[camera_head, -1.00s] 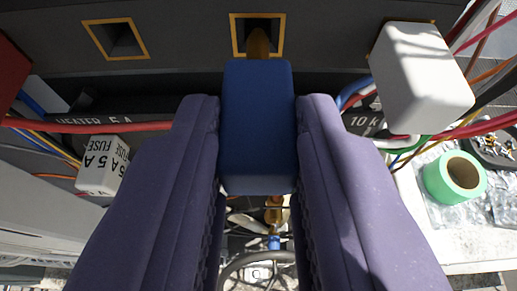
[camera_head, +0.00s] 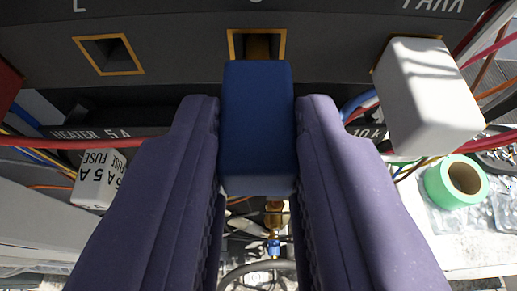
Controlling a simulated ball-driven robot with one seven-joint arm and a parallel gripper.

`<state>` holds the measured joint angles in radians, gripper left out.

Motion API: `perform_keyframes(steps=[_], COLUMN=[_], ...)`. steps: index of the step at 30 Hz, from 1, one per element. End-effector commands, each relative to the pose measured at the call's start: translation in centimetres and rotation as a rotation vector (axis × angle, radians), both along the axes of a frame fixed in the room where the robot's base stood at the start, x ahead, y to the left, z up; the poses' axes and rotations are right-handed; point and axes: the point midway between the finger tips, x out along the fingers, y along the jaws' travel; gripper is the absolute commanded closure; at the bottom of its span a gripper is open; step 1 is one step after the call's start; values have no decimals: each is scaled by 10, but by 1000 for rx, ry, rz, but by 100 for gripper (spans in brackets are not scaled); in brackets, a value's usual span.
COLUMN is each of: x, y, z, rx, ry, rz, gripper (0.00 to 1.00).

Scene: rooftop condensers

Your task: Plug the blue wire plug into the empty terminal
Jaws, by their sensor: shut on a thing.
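The blue wire plug (camera_head: 257,125) is held between the two purple fingers of my gripper (camera_head: 257,150), which is shut on its sides. Its brass prong (camera_head: 258,47) points away from me and lines up with the brass-rimmed middle terminal (camera_head: 233,45) on the dark block. The prong tip overlaps the opening; how far it reaches inside I cannot tell. The left terminal (camera_head: 109,54) is a dark opening with a brass rim and nothing in it. A white plug (camera_head: 426,97) covers the right terminal, under the word PARK.
A white 5 A fuse (camera_head: 98,180) hangs at the left, below a red wire (camera_head: 60,143). Several coloured wires run at both sides. A green tape roll (camera_head: 456,181) lies at the right. A brass fitting (camera_head: 274,215) shows below the plug.

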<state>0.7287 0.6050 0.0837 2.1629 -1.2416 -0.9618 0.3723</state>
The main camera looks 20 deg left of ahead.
Motion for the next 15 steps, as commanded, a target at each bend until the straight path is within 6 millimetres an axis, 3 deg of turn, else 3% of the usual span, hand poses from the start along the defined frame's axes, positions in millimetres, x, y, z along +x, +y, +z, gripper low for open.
perform_keyframes(steps=[15], x=[7], y=[3], z=[0], rx=[0], ry=[-1], rz=[1], gripper=[100])
